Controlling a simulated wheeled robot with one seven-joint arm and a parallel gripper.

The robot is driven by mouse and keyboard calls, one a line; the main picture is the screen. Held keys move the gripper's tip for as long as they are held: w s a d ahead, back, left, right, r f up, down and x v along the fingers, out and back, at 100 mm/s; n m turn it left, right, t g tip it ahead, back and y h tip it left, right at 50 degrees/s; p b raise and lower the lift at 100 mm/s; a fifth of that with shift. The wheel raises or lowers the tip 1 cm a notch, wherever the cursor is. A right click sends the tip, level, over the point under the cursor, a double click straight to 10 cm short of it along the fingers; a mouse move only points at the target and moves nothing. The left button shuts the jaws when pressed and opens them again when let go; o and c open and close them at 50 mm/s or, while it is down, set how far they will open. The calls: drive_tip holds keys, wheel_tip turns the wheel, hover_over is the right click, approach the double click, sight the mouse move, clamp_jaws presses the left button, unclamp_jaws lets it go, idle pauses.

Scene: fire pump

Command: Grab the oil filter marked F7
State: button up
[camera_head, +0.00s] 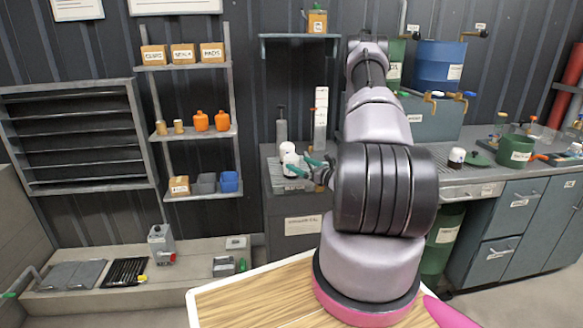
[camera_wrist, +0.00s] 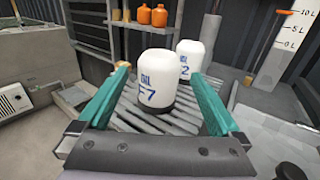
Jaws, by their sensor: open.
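The oil filter marked F7 (camera_wrist: 157,88) is a white, round-topped cylinder with blue lettering and a dark base. It stands upright on a slatted grey rack (camera_wrist: 130,118). My gripper (camera_wrist: 160,76) is open, with one green finger on each side of the filter.
A tall white level gauge (camera_head: 320,118) stands behind the filters, and it also shows in the wrist view (camera_wrist: 285,45). Shelves with orange jugs (camera_head: 201,121) are at the left. A workbench (camera_head: 450,165) with a green pot (camera_head: 515,150) is at the right.

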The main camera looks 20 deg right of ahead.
sight(291, 159)
drive_tip(key=x, duration=0.5)
drive_tip(key=c, duration=1.5)
drive_tip(key=shift+c, duration=0.2)
drive_tip(key=shift+w+r, duration=0.1)
